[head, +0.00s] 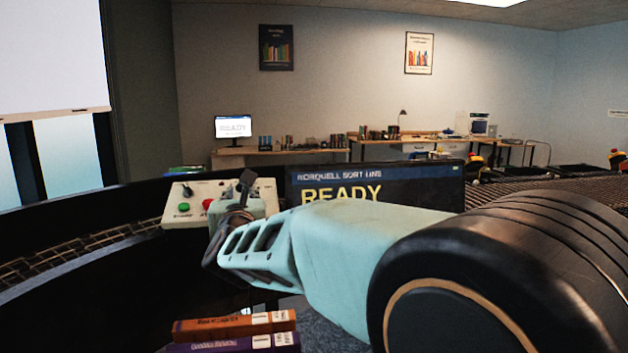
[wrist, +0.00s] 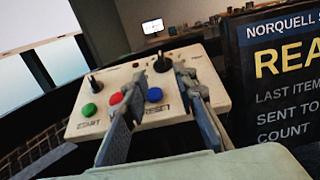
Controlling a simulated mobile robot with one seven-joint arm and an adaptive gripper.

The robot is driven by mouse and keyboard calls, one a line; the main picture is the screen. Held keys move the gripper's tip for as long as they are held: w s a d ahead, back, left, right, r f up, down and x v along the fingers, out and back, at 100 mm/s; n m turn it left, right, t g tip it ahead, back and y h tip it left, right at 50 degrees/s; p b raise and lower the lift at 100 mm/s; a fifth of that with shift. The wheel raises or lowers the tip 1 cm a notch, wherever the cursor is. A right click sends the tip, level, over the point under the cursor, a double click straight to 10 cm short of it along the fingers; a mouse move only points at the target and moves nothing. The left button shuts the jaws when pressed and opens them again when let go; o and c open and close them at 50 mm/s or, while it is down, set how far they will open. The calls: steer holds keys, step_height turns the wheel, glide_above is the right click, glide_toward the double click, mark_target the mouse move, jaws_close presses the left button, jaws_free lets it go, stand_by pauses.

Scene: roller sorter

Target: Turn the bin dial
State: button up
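A cream control panel (wrist: 75,127) carries two black knobs, and it also shows in the head view (head: 176,218). One black knob (wrist: 95,83) stands at its left end. The other black knob (wrist: 161,62) shows beyond and between my fingertips. I cannot read which one is the bin dial. A green button (wrist: 90,110), a red button (wrist: 116,98) and a blue button (wrist: 154,95) sit nearer. My gripper (wrist: 161,76) is open, with its fingers apart over the panel. Contact with the knob cannot be made out. My arm hides the panel's right part in the head view.
A screen reading READY (head: 375,178) stands just right of the panel. An orange book (head: 225,327) and a purple book (head: 220,345) lie low in front. A dark curved rim with a roller track (head: 80,248) runs on the left. Desks stand far behind.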

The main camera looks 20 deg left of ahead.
steer(key=p+x, duration=0.2)
steer(key=x, duration=0.7)
steer(key=shift+f+p, duration=0.1)
steer(key=shift+p, duration=0.2)
jaws_close()
